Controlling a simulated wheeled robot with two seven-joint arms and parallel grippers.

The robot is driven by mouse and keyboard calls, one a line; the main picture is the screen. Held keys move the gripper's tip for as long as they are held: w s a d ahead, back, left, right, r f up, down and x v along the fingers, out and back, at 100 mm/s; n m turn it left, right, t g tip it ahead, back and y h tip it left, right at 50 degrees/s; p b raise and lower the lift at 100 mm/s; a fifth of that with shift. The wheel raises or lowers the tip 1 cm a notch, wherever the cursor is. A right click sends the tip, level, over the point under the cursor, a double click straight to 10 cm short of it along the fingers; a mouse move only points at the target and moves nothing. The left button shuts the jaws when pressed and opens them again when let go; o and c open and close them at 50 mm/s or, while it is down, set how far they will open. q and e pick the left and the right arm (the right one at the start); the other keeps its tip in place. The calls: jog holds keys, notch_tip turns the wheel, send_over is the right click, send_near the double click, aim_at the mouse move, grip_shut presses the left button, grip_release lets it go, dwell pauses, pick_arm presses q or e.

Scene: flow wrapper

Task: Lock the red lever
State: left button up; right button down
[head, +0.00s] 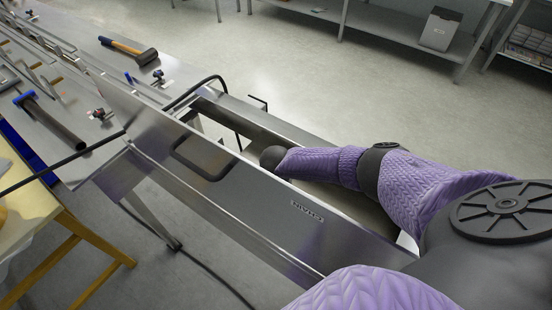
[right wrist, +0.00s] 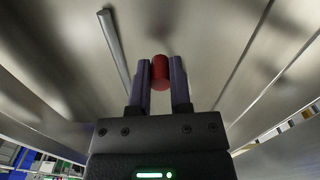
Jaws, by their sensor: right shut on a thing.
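The red lever end (right wrist: 160,72) shows in the right wrist view as a short red cylinder. My right gripper (right wrist: 161,78) has its two dark fingers on either side of it and is shut on it. In the head view my right arm reaches down into the open metal housing (head: 327,242), and the gripper and the lever are hidden there. My left gripper is not in view.
Metal walls of the housing surround my right gripper, and a grey rod (right wrist: 114,50) stands to its left. On the bench lie a hammer (head: 128,49) and a dark cylinder (head: 53,122). Black cables (head: 62,162) run by the housing. A wooden table (head: 30,205) stands at left.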

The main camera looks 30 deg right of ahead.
jog(key=c, duration=0.5)
grip_release()
jog(key=shift+c, duration=0.2)
notch_tip(320, 180, up, 9)
jog(key=p, duration=0.4)
jog(key=shift+r, duration=0.4)
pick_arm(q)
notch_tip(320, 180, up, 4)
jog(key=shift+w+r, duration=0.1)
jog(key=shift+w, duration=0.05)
